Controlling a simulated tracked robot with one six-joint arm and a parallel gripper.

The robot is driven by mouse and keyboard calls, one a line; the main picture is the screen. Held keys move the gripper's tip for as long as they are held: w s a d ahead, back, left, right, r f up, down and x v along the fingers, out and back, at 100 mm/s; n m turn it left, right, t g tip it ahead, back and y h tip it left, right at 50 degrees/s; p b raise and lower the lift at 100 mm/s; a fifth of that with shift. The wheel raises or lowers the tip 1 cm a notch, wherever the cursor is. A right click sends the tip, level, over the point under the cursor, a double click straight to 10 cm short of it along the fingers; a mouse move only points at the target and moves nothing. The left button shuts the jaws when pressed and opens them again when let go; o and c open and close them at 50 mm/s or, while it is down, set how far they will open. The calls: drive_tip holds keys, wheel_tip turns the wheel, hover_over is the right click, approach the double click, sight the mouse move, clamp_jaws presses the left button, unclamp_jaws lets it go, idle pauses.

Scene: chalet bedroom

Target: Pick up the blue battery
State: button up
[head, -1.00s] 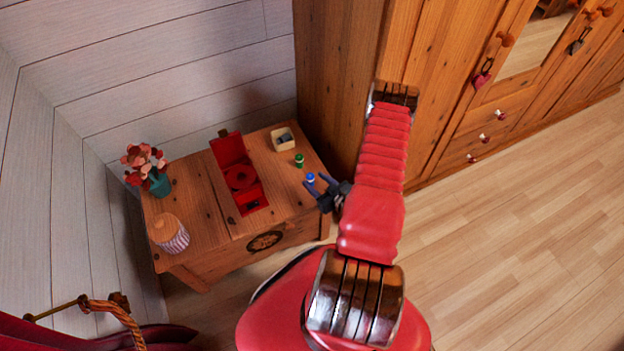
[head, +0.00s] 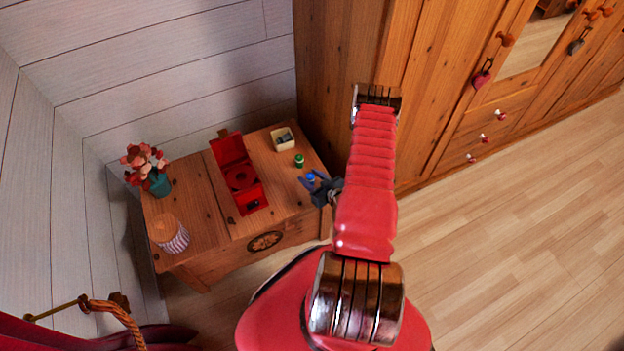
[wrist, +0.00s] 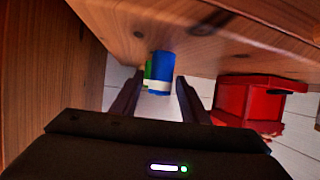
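The blue battery (head: 311,178) stands near the front right edge of the wooden chest top. In the wrist view the blue battery (wrist: 161,72) shows just beyond and between the fingertips, with clear gaps on both sides. My gripper (head: 313,184) is open and reaches in low from the right at the battery. Its dark fingers also show in the wrist view (wrist: 155,92). They partly hide the battery in the head view. I cannot tell how deep the battery sits between them.
A green battery (head: 299,160) stands behind the blue one. A red open box (head: 247,198) is to the left, and a small pale box (head: 283,138) is at the back. A flower pot (head: 160,185) and a striped jar (head: 174,237) stand farther left. A wardrobe (head: 335,90) rises behind.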

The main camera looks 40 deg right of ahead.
sight(311, 176)
drive_tip(key=c, duration=0.9)
drive_tip(key=shift+c, duration=0.2)
drive_tip(key=shift+r, duration=5)
